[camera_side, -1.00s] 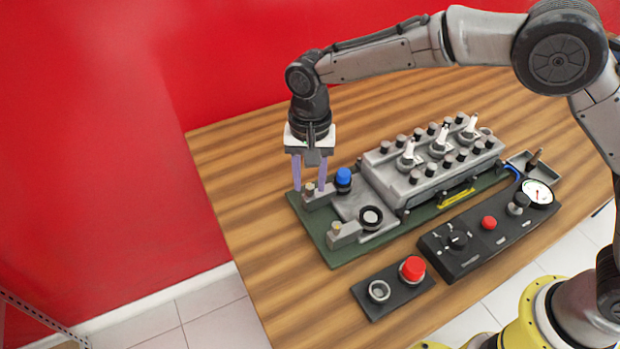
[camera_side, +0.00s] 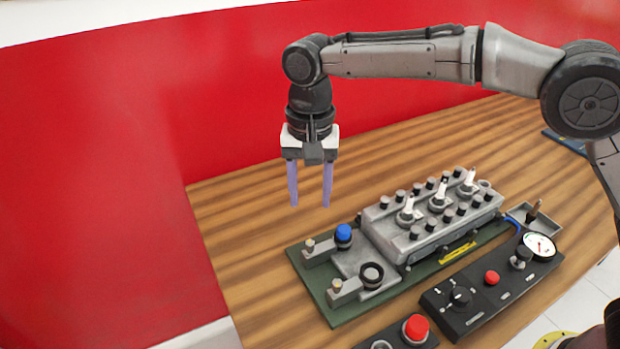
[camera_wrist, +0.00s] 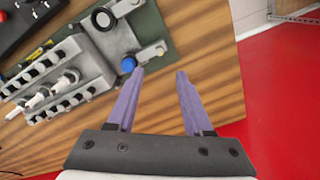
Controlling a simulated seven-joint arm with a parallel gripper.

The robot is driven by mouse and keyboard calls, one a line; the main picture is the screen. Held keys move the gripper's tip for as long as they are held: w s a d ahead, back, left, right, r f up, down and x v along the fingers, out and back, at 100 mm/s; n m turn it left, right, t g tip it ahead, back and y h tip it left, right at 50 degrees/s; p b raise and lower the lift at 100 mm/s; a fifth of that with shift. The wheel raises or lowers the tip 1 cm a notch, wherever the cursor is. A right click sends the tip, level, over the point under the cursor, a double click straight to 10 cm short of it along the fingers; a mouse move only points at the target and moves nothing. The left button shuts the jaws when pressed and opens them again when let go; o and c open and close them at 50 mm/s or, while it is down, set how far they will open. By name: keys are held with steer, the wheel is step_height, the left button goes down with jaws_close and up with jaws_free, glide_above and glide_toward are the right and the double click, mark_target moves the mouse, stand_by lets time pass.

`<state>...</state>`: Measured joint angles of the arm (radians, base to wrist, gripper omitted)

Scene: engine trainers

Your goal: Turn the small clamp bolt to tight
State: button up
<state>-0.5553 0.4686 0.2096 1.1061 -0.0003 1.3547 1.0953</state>
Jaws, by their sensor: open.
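Two small bolts stand on grey clamp blocks at the left end of the green engine board (camera_side: 322,293). The far bolt (camera_side: 310,243) is beside the blue cap (camera_side: 343,232); the near bolt (camera_side: 337,284) is beside a black ring (camera_side: 371,274). I cannot tell from their looks which is the small clamp bolt or how tight either is. My gripper (camera_side: 310,206) is open and empty, pointing down above the far clamp block. In the wrist view, the far bolt (camera_wrist: 160,50) shows just beyond the gripper's fingertips (camera_wrist: 160,72), near the blue cap (camera_wrist: 128,64).
The grey engine block (camera_side: 428,222) with white-topped plugs stands right of the clamps. A control panel (camera_side: 490,290) with gauge and a red button (camera_side: 416,328) are at the front. A small tray (camera_side: 540,221) is at right. Bare table lies left of the board.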

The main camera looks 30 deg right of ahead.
steer(key=shift+r, duration=1.45)
steer(key=s+d+r+m+t, duration=0.15)
steer(key=s+d+r, duration=0.25)
steer(key=d+r, duration=0.4)
steer(key=s+d+r+m+t, duration=0.15)
steer(key=s+d+r, duration=0.35)
steer(key=d, duration=0.5)
steer(key=s+d+n+t, duration=0.1)
steer(key=s+d+n, duration=0.1)
steer(key=s+d, duration=0.25)
steer(key=s+d+f+n, duration=0.2)
steer(key=s+f+n, duration=0.1)
steer(key=s+f, duration=0.3)
steer(key=s+d+f+n+t, duration=0.1)
steer(key=s+d+f+n, duration=0.1)
steer(key=s+f+n, duration=0.2)
steer(key=s+f, duration=0.2)
steer(key=s, duration=0.1)
steer(key=shift+s+d+f+t, duration=0.2)
steer(key=shift+s+d+t, duration=0.05)
steer(key=shift+s+t, duration=0.05)
